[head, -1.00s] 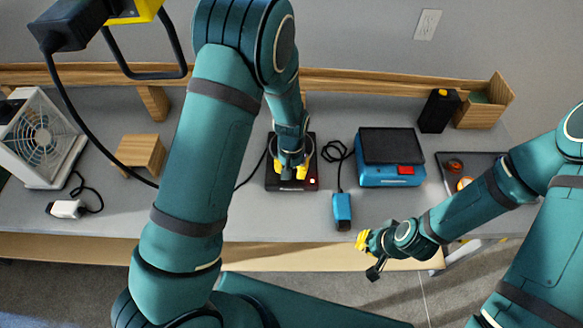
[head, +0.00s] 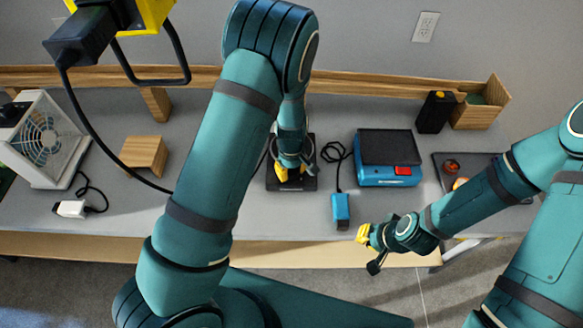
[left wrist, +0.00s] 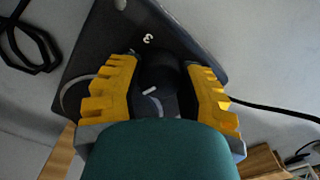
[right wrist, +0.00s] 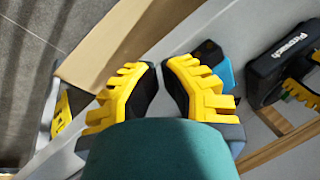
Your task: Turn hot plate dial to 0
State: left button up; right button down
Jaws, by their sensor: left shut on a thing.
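The hot plate (head: 305,185) is a dark, flat unit on the bench. Its round black dial (left wrist: 158,72) shows in the left wrist view, with a white mark on it and a printed 3 on the plate beyond. My left gripper (head: 287,173) points down over the plate. In the left wrist view its yellow fingers (left wrist: 163,70) are shut on the dial, one on each side. The dial is hidden in the head view. My right gripper (head: 363,234) is off the bench's front edge, with its fingertips (right wrist: 160,65) together and nothing between them.
A blue scale-like device (head: 388,178) and a blue plug or adapter (head: 341,208) on a cord lie right of the hot plate. A wooden block (head: 145,153) and a white fan (head: 50,140) stand left. A dark tray (head: 445,165) is at the right.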

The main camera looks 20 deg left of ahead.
aim_at(291, 170)
pick_arm(q)
jog(key=shift+s+f+n, duration=0.1)
jog(key=shift+s+n, duration=0.05)
jog(key=shift+n, duration=0.35)
jog(key=o, duration=1.3)
jog(key=shift+c, duration=0.2)
jog(key=shift+r, duration=0.35)
notch_tip(291, 170, up, 11)
jog(key=shift+r, duration=0.2)
jog(key=shift+f, duration=0.1)
